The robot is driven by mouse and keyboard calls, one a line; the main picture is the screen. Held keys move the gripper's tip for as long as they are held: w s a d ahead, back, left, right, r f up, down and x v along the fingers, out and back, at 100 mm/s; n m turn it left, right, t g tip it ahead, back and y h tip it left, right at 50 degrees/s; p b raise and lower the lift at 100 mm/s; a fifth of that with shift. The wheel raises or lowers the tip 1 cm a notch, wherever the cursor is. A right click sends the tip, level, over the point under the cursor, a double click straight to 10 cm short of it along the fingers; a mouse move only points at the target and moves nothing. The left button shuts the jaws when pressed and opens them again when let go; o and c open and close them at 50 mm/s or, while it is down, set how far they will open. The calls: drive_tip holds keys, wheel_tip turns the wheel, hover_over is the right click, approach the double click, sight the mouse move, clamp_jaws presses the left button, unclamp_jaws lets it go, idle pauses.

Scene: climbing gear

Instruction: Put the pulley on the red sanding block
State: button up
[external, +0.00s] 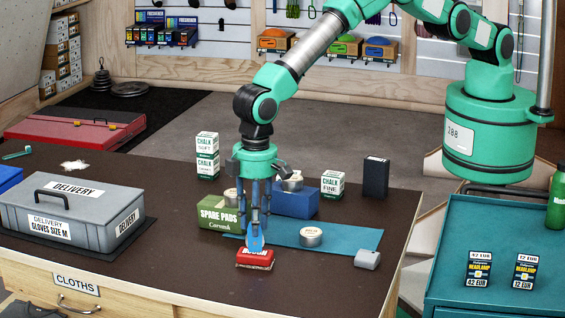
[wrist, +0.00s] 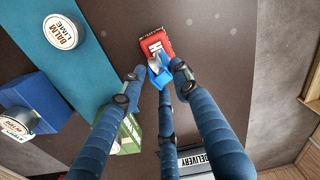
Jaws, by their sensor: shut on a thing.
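The blue pulley (external: 256,243) is held upright between the fingertips of my gripper (external: 254,229), which points straight down. In the wrist view the pulley (wrist: 160,74), blue with a light metal part, sits between the fingertips (wrist: 156,76). The red sanding block (external: 254,261) lies on the dark table directly under the pulley, near the front edge. In the wrist view the block (wrist: 154,40) shows just beyond the pulley, which overlaps its near edge. I cannot tell whether the pulley's lower end touches the block's top.
The green spare pads box (external: 221,214) stands close behind left. A blue box (external: 296,203) and a teal mat (external: 348,236) with a balm tin (external: 311,236) lie right of my gripper. A grey delivery case (external: 75,215) stands left.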

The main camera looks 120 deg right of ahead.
drive_tip(key=shift+f, duration=0.25)
drive_tip(key=shift+f, duration=0.1)
drive_tip(key=o, duration=1.2)
wheel_tip(320, 180, up, 12)
drive_tip(key=shift+s, duration=0.15)
idle(0.8)
